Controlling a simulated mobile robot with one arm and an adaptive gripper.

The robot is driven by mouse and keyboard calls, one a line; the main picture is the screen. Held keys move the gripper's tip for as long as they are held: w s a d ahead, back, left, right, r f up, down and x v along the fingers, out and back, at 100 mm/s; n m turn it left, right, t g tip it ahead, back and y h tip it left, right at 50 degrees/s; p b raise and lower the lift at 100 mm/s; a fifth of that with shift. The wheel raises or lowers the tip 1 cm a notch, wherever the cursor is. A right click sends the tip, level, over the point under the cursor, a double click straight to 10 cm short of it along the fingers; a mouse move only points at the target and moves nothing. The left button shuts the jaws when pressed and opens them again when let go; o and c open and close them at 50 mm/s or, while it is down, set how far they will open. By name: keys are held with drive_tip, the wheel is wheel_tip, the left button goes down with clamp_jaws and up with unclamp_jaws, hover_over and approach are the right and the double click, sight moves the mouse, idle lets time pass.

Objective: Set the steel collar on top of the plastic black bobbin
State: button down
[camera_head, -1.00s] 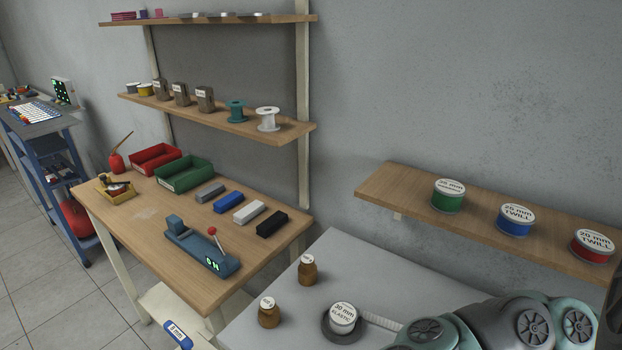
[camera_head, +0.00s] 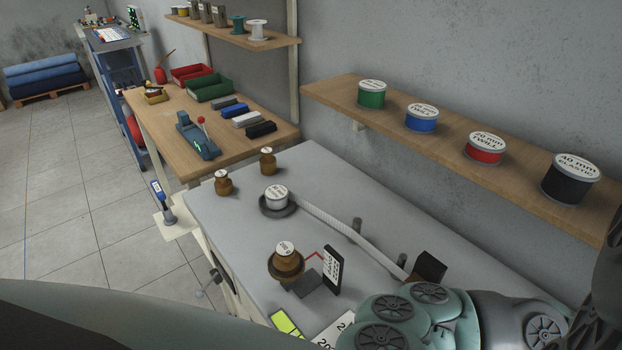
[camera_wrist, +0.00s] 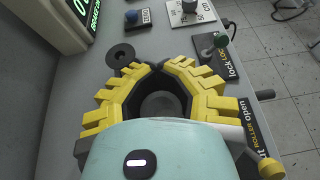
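A black spool (camera_head: 570,182) with a white "40 mm ELASTIC" label stands upright at the right of the wall shelf. It looks like the black bobbin. No steel collar can be told for sure. In the wrist view, a dark flat ring with a centre hole (camera_wrist: 121,55) lies on the grey surface just beyond my left fingers. My gripper (camera_wrist: 159,68) has its yellow fingers curved inward, with the tips close together. A dark grey round shape (camera_wrist: 160,104) shows between them; I cannot tell whether it is held. My gripper is hidden in the head view.
Green (camera_head: 371,95), blue (camera_head: 421,118) and red (camera_head: 485,149) spools share the wall shelf (camera_head: 330,92). The grey bench (camera_head: 345,205) carries a labelled elastic roll (camera_head: 275,194), brown weights, posts and a small black sign (camera_head: 333,270). Knobs and a lever stand near my gripper.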

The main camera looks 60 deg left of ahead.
drive_tip(key=w+d, duration=0.2)
drive_tip(key=d, duration=0.2)
drive_tip(key=w+d, duration=0.3)
drive_tip(key=d, duration=0.1)
drive_tip(key=w+d+f+p, duration=0.1)
drive_tip(key=w+d, duration=0.1)
drive_tip(key=d, duration=0.2)
drive_tip(key=shift+w+d, duration=0.15)
drive_tip(key=shift+w, duration=0.2)
drive_tip(key=shift+w+d+f, duration=0.15)
drive_tip(key=shift+d+f, duration=0.1)
drive_tip(key=shift+f, duration=0.45)
drive_tip(key=shift+w+d+f, duration=0.15)
drive_tip(key=shift+d+f, duration=0.05)
drive_tip(key=shift+f, duration=0.45)
drive_tip(key=shift+w+d+f, duration=0.15)
drive_tip(key=shift+d+f, duration=0.1)
drive_tip(key=shift+f, duration=0.45)
drive_tip(key=shift+f, duration=0.15)
drive_tip(key=c, duration=1.1)
unclamp_jaws()
